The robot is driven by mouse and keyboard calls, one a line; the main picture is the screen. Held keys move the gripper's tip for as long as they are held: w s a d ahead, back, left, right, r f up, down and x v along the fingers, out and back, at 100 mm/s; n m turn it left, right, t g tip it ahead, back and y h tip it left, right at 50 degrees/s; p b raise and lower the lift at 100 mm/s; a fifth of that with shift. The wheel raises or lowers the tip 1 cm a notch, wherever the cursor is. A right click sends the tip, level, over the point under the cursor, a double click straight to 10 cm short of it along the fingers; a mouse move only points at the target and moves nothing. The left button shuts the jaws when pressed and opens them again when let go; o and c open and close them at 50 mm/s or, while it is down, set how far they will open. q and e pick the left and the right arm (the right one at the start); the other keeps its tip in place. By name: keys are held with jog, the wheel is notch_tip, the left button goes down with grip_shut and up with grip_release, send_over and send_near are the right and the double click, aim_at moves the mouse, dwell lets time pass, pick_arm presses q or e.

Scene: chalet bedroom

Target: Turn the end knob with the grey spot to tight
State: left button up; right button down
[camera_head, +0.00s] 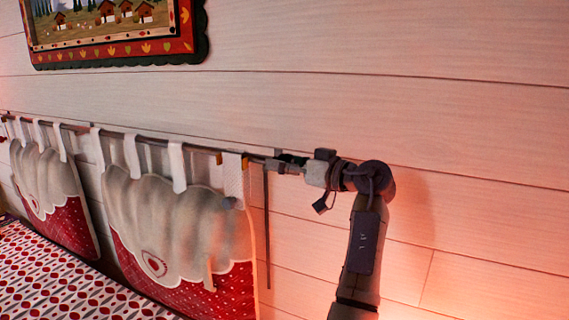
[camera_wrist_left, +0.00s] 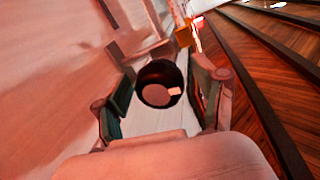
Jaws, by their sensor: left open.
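The end knob (camera_wrist_left: 152,74) is a dark round cap facing the left wrist camera. A small pale grey spot (camera_wrist_left: 174,91) sits right of and slightly below its face centre. My left gripper (camera_wrist_left: 161,98) is open, with one finger on each side of the knob; I cannot tell if either pad touches it. In the head view my left gripper (camera_head: 277,163) is at the right end of the thin rail (camera_head: 137,134), pointing left along it. The knob is not clear there, hidden by the fingers. No tight mark is readable. My right gripper is not in view.
Red and white cushions (camera_head: 190,296) hang by pale loops from the rail. A patterned bedspread (camera_head: 50,275) lies below left. The pale plank wall (camera_head: 450,120) is close behind the rail. A framed picture (camera_head: 120,50) hangs above. The wall right of my arm is bare.

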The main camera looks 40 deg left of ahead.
pick_arm(q)
jog(key=w+d, duration=0.1)
jog(key=d, duration=1.1)
jog(key=shift+w+r, duration=0.15)
jog(key=shift+a, duration=0.1)
